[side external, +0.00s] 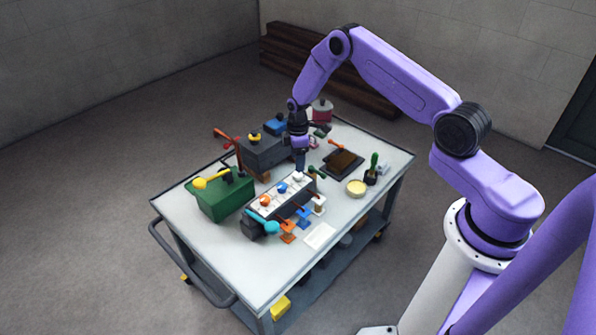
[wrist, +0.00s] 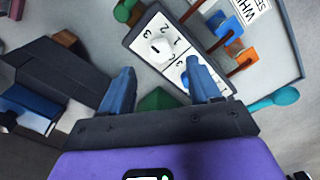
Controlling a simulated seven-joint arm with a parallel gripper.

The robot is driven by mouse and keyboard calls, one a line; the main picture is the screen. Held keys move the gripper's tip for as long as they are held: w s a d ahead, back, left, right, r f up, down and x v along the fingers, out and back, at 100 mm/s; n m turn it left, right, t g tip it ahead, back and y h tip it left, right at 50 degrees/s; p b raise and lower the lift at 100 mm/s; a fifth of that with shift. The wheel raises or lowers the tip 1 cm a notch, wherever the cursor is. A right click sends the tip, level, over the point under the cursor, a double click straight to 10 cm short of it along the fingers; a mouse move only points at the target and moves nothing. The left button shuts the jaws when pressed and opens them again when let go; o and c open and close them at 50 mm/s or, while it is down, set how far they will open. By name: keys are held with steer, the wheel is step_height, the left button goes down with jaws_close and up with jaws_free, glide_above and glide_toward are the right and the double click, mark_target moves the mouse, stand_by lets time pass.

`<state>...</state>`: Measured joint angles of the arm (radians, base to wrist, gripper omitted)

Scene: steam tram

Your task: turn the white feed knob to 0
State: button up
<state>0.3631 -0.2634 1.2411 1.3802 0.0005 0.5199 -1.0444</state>
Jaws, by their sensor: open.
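The white feed knob (side external: 298,177) is at the far right end of a white panel (side external: 272,193) on a dark box on the cart top. In the wrist view the white knob (wrist: 158,50) is round, with the digits 1, 2 and 3 beside it; its exact setting is too small to tell. My gripper (side external: 300,168) points down just above the white knob in the side view. In the wrist view my gripper (wrist: 160,68) is open, with nothing between its fingers. The white knob shows just beyond the fingertips. Whether they touch it cannot be told.
A blue knob (side external: 282,187) and an orange knob (side external: 265,200) sit on the same panel. Orange and blue levers (side external: 303,215) stand along its front. A green box (side external: 222,198) and a dark box (side external: 266,152) stand to the left and behind. A cream dish (side external: 356,187) is to the right.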

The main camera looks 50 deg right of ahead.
mark_target(298, 174)
steer(key=shift+f, duration=3)
steer(key=c, duration=1)
